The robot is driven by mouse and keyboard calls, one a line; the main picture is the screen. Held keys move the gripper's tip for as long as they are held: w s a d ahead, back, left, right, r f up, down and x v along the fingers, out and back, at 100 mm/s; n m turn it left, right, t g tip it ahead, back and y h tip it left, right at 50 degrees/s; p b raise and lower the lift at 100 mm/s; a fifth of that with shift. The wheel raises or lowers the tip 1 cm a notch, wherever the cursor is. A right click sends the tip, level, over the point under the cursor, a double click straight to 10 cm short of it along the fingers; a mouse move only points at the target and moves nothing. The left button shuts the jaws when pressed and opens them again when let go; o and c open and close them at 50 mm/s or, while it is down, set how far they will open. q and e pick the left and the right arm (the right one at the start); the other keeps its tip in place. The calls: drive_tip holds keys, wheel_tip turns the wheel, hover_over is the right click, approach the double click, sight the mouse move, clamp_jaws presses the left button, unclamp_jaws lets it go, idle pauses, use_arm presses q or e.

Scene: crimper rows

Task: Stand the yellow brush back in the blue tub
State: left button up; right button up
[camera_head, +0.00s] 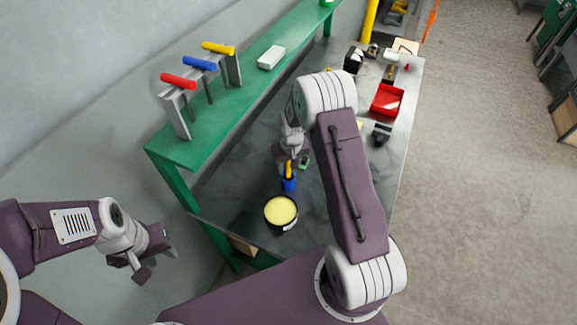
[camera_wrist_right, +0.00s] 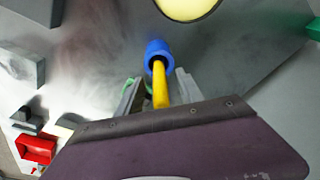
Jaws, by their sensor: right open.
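The yellow brush (camera_head: 289,168) stands in the small blue tub (camera_head: 289,185) on the dark bench top. In the right wrist view, the brush's yellow handle (camera_wrist_right: 160,85) comes out of the blue tub's mouth (camera_wrist_right: 158,50) toward the camera. My right gripper (camera_head: 299,161) is at the handle, above the tub. In its wrist view the fingers (camera_wrist_right: 158,92) are apart, one on each side of the handle. Whether either finger touches the handle is not clear. My left gripper (camera_head: 160,257) hangs off to the left, away from the bench; its finger gap is not clear.
A dark round container with pale yellow contents (camera_head: 281,211) stands close in front of the tub. A green shelf (camera_head: 225,115) with a rack of coloured-handled tools runs along the wall. A red bin (camera_head: 387,100) and small parts lie farther back.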

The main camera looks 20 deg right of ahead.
wheel_tip(320, 180, up, 8)
drive_tip(key=s+b, duration=0.1)
drive_tip(key=shift+s+r+b, duration=0.15)
drive_tip(key=shift+s+b, duration=0.05)
drive_tip(key=shift+b, duration=0.15)
idle(0.3)
